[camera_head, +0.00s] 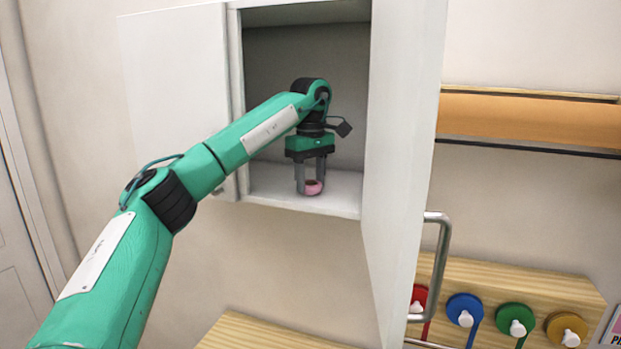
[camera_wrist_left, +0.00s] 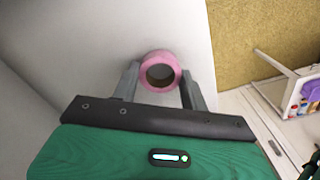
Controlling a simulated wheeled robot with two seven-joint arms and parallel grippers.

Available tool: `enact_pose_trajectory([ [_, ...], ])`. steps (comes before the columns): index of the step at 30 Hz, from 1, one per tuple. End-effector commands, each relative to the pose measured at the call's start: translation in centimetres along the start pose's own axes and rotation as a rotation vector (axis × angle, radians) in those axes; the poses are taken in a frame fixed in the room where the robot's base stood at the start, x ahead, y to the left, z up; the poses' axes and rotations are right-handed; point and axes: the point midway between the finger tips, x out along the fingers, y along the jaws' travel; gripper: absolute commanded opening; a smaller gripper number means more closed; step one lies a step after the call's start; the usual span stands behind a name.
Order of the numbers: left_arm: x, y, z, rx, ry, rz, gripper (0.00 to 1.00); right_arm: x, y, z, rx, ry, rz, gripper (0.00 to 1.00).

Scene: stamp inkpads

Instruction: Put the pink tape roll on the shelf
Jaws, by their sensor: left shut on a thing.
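The pink tape roll (camera_head: 313,188) is at the shelf (camera_head: 335,190) inside the open white wall cabinet. My left gripper (camera_head: 312,187) reaches into the cabinet from above, pointing down, and is shut on the roll. In the left wrist view the pink tape roll (camera_wrist_left: 160,72) sits between the two grey fingers of my left gripper (camera_wrist_left: 160,82), with its round hole facing the camera. The roll is very low over the white shelf surface (camera_wrist_left: 110,40); I cannot tell whether it touches. My right gripper is not in view.
The cabinet's right door (camera_head: 405,150) stands open toward me, with a metal handle (camera_head: 438,255). The left door (camera_head: 180,95) is open too. A wooden rack with coloured spools (camera_head: 465,310) is at lower right. The shelf around the roll is clear.

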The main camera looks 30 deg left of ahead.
Motion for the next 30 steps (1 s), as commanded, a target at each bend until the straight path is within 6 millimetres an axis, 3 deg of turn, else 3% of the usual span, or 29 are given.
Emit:
enact_pose_trajectory([
  [12, 0.5, 0.0, 0.0, 0.0, 0.0, 0.0, 0.23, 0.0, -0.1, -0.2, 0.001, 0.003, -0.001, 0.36],
  [13, 0.5, 0.0, 0.0, 0.0, 0.0, 0.001, 0.48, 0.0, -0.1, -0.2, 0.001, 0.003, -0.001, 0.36],
  [16, 0.5, 0.0, 0.0, 0.0, 0.0, 0.0, 0.66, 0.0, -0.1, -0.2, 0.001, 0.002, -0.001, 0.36],
  [30, -0.6, 0.0, 0.0, 0.0, 0.002, 0.001, 0.66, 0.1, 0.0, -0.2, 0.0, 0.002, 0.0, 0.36],
])
